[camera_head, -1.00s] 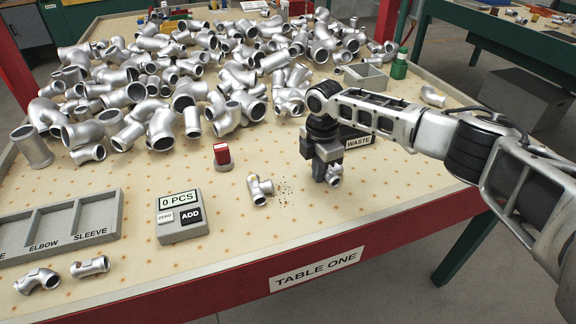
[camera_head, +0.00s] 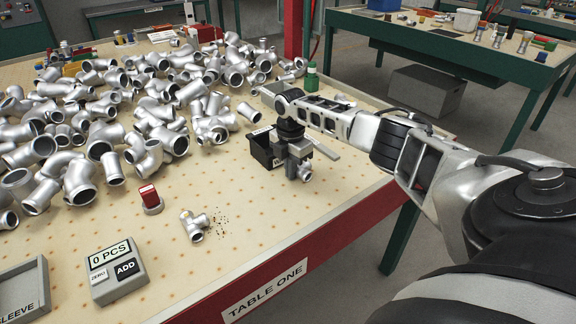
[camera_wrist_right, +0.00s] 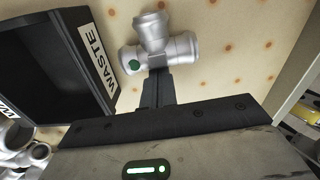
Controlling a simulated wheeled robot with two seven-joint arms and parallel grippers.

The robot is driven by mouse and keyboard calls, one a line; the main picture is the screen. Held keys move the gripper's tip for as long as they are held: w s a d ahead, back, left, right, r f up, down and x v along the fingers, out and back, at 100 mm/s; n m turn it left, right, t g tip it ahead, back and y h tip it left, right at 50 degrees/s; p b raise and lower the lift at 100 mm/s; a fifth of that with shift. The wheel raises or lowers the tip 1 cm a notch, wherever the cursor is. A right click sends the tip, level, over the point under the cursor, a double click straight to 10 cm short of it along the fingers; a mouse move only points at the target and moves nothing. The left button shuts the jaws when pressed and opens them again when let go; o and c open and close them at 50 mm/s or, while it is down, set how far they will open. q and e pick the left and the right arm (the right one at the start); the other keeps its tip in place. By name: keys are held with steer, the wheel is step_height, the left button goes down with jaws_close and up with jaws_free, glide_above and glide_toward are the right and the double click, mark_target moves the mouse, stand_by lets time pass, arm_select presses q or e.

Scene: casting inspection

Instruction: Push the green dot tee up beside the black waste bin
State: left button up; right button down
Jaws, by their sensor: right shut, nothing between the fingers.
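The green dot tee (camera_wrist_right: 163,42) is a silvery pipe tee lying on the table, its green dot facing my wrist camera. In the head view the tee (camera_head: 305,173) shows just below my right gripper (camera_head: 297,160). In the wrist view my right gripper (camera_wrist_right: 157,78) is shut and empty, its fingertips against or very near the tee's stem. The black waste bin (camera_wrist_right: 50,55), with a WASTE label, stands left of the tee, with a narrow strip of table between them. The bin (camera_head: 262,152) is partly behind the gripper in the head view. My left gripper is out of view.
Another tee (camera_head: 194,227) lies near dark specks on the table. A red-topped block (camera_head: 150,198) and a counter (camera_head: 116,270) reading 0 PCS stand to the left. A heap of pipe fittings (camera_head: 150,110) covers the back left. The table's front edge (camera_head: 330,232) is near.

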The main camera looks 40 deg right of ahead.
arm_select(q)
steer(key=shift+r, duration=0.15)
arm_select(e)
steer(key=shift+r, duration=0.1)
